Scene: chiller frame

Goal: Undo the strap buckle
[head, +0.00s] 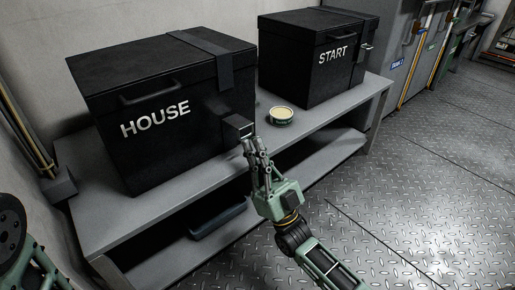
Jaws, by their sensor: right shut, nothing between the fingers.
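A black box marked HOUSE (190,139) stands on the left of a grey bench. A dark strap (222,72) runs over its lid and down its front. Near the strap's lower end, a buckle (233,122) shows at the box's lower right. My right gripper (250,145) is at the buckle, its fingertips beside or touching the buckle's lower edge; I cannot tell which. Its fingers are shut with nothing visible between them. The fingers partly cover the buckle's lower part. Of my left arm only a part shows at the lower left edge; its gripper is out of view.
A second black box marked START (308,68) with a strap stands further right on the bench (330,118). A small round tin (281,116) sits between the boxes. A dark case (217,219) lies on the lower shelf. The metal floor (430,190) at right is clear.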

